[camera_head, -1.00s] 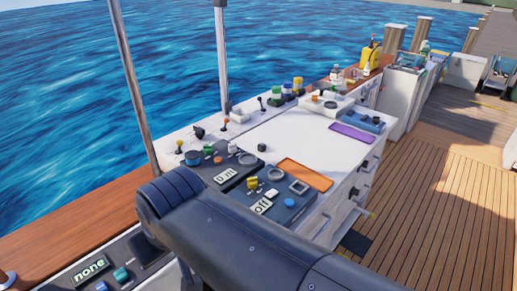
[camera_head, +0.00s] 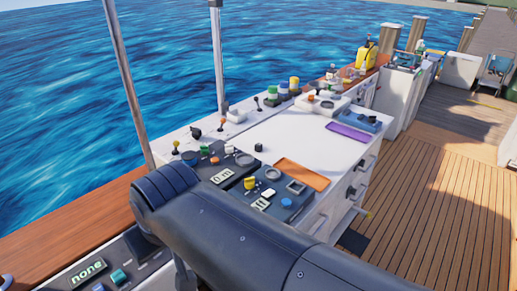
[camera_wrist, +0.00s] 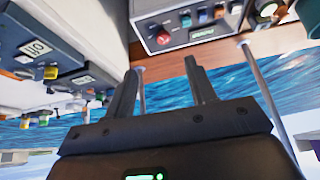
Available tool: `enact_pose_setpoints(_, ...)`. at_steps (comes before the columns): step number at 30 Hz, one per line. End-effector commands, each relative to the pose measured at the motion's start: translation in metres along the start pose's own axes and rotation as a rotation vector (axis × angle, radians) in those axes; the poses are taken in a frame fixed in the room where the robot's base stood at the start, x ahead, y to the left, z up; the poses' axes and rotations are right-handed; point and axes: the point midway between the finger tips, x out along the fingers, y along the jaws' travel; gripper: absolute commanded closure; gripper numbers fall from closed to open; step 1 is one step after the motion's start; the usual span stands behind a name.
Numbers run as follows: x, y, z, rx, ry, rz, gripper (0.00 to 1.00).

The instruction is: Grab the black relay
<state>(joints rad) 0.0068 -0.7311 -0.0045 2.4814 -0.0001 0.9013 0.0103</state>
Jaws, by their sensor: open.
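A small black block (camera_head: 258,147), which looks like the black relay, stands on the white counter (camera_head: 300,137) in the head view. It is behind the dark control panels and left of the orange mat. I cannot make it out in the wrist view. My gripper (camera_wrist: 160,67) shows in the wrist view with its two dark fingers apart and nothing between them. In the head view my arm crosses the foreground and the gripper itself is hidden, so its distance from the block cannot be told.
Control panels with knobs and labels (camera_head: 222,173) line the near counter. An orange mat (camera_head: 302,174) and a purple mat (camera_head: 347,132) lie on it. Levers and several coloured pots stand along the water side. Metal posts (camera_head: 128,90) rise there.

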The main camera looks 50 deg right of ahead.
Motion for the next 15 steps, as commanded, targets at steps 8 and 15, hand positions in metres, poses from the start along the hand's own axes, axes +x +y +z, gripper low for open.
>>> enact_pose_setpoints(8, 0.004, 0.042, -0.078, 0.221, -0.035, 0.039, 0.49)
enact_pose_setpoints(15, 0.022, 0.106, -0.149, 0.453, -0.059, 0.101, 0.49)
